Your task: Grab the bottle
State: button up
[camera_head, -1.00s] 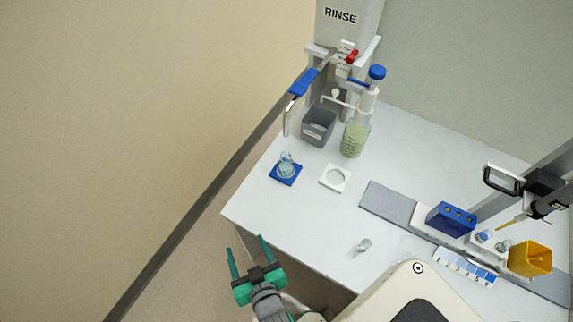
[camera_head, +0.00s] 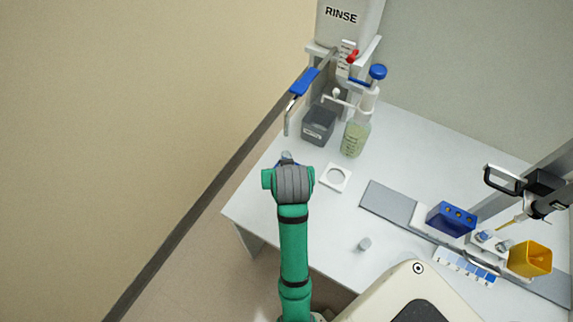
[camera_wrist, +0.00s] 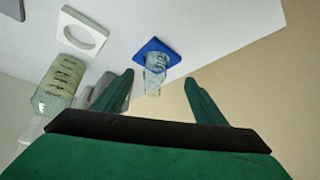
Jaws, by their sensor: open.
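A small clear glass bottle (camera_wrist: 154,72) stands on a blue square pad (camera_wrist: 172,53). In the head view only the top of the glass bottle (camera_head: 287,156) shows, with my wrist covering most of it and the pad. My gripper (camera_wrist: 159,78) is open and empty. In the wrist view its two green fingers appear on either side of the glass bottle, with no contact visible. A taller bottle with pale green contents, a blue-topped dispenser and printed markings (camera_head: 355,139) stands to the right; it also shows in the wrist view (camera_wrist: 60,86).
A white pad with a round hole (camera_head: 347,187) lies right of my wrist. A grey bin (camera_head: 318,127) and the RINSE tank (camera_head: 347,20) stand behind. A small vial (camera_head: 364,244), blue rack (camera_head: 452,217) and yellow container (camera_head: 530,259) are to the right.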

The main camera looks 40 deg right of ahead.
jog(key=shift+g, duration=0.3)
jog(key=w+d+f, duration=0.2)
jog(key=d+f, duration=0.1)
jog(key=shift+w+x, duration=0.25)
jog(key=shift+x, duration=1.15)
jog(key=shift+w+x, duration=0.2)
jog(key=shift+x, duration=1.2)
jog(key=shift+a+r, duration=0.2)
jog(key=c, duration=1.3)
jog(key=shift+r, duration=0.2)
